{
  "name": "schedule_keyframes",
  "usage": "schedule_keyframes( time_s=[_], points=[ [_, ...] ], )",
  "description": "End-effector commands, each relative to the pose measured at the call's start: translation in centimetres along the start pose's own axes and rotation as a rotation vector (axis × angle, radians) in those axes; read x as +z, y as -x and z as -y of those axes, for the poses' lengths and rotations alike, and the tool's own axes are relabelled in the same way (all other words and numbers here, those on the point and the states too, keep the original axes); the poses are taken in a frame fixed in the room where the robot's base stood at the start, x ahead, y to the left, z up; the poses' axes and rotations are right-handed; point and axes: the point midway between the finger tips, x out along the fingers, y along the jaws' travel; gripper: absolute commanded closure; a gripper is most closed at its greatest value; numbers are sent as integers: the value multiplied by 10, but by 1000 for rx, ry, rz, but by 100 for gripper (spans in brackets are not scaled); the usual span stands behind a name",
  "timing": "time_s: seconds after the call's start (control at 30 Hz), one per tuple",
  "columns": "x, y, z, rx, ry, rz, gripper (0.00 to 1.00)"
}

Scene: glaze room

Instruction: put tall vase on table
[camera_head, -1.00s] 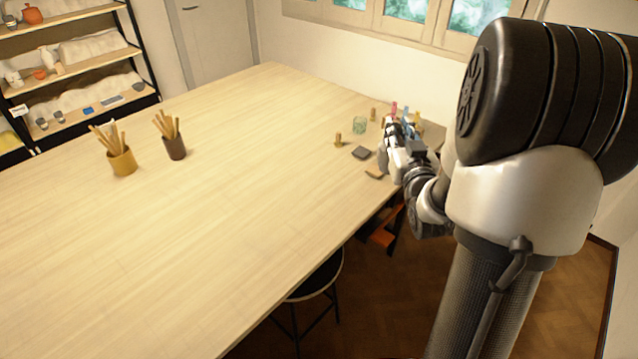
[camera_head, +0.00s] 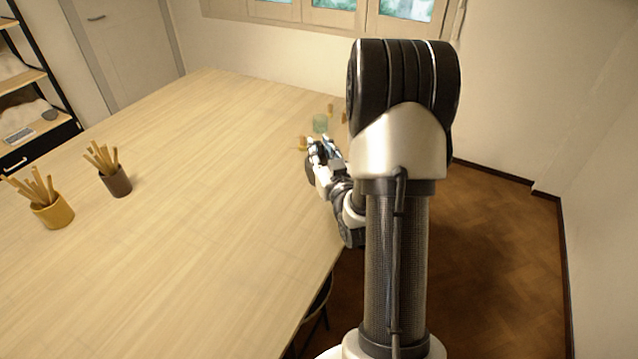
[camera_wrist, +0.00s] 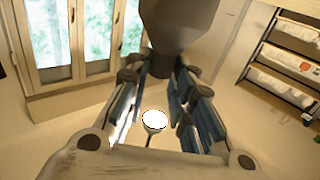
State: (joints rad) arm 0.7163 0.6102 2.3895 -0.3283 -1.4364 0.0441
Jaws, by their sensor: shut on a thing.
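In the wrist view, a dark grey-brown thing with a wide body and narrower end, probably the tall vase (camera_wrist: 178,22), sits between the blue-padded fingers of my gripper (camera_wrist: 172,90). My gripper is shut on it; only part of it shows. In the head view my gripper (camera_head: 322,152) is over the right edge area of the long pale wooden table (camera_head: 190,210). The held thing cannot be made out clearly there. I cannot tell how high it is above the table.
A greenish glass (camera_head: 320,123) and small tan pieces (camera_head: 303,142) stand just beyond my gripper. A yellow pot (camera_head: 52,213) and a brown pot (camera_head: 117,182), both with sticks, stand at left. The table's middle is clear. Shelves (camera_head: 22,80) stand far left.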

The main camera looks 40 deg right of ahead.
Motion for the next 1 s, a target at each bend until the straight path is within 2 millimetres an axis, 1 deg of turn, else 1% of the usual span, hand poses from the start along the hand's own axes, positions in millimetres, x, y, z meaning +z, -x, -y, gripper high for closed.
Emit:
schedule_keyframes(
  time_s=[0.03,0.13,0.23,0.37,0.43,0.63,0.97,1.0],
  points=[
    [18,0,0,0,-2,4,95],
    [38,0,0,0,-1,3,95],
    [49,0,0,0,0,0,95],
    [55,0,0,0,0,-2,95],
    [61,0,0,0,-1,-1,95],
    [90,0,0,0,0,1,95],
    [92,0,0,0,1,-2,95],
    [92,0,0,0,0,0,76]
  ],
)
